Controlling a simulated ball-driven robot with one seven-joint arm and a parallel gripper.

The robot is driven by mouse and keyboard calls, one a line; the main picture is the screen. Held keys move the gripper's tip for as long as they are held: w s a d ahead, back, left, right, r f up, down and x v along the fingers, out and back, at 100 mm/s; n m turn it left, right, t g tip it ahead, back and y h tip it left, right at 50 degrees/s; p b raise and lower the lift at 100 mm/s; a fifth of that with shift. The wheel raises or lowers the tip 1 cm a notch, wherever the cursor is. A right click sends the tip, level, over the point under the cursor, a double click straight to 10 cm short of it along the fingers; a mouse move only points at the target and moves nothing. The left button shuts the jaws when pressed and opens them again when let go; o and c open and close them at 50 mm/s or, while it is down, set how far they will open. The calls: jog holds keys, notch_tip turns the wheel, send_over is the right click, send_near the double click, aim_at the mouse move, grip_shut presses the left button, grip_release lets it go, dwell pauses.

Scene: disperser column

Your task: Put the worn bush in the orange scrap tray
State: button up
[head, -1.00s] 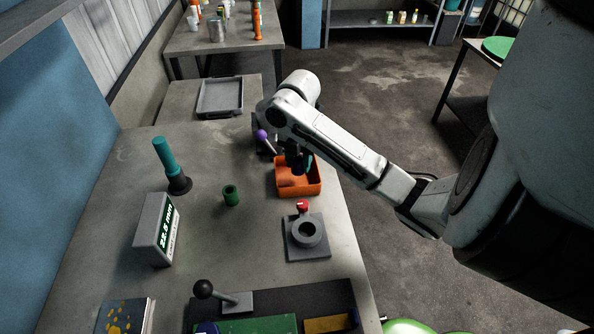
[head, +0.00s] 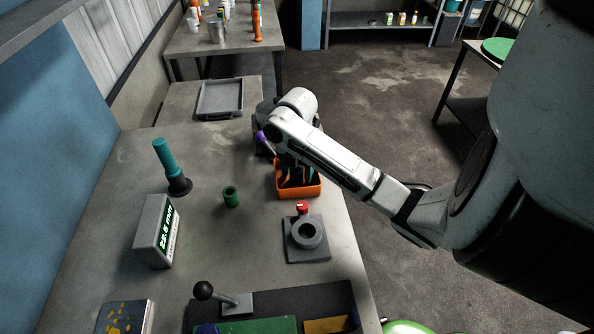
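The orange scrap tray (head: 300,195) sits near the right edge of the bench. My gripper (head: 297,178) points down into it, partly hidden by my own wrist and the tray's front wall. Dark finger shapes and a bit of teal show inside the tray, too small and shaded to tell whether the fingers hold a bush. A short hollow green bush (head: 231,196) stands upright alone on the bench, left of the tray. A teal cylinder (head: 163,155) stands tilted on a dark base further left. I cannot tell by sight which bush is the worn one.
A grey block with a round ring and red knob (head: 303,208) stands just in front of the tray. A gauge box (head: 157,232) reads about 22.5 mm. A purple-tipped lever (head: 262,137) is close behind my wrist. A grey tray (head: 220,97) lies further back. The bench's middle is mostly clear.

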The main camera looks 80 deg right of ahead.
notch_tip(320, 180, up, 12)
jog(key=p, duration=0.2)
jog(key=shift+r, duration=0.15)
dwell(0.5)
dwell(0.5)
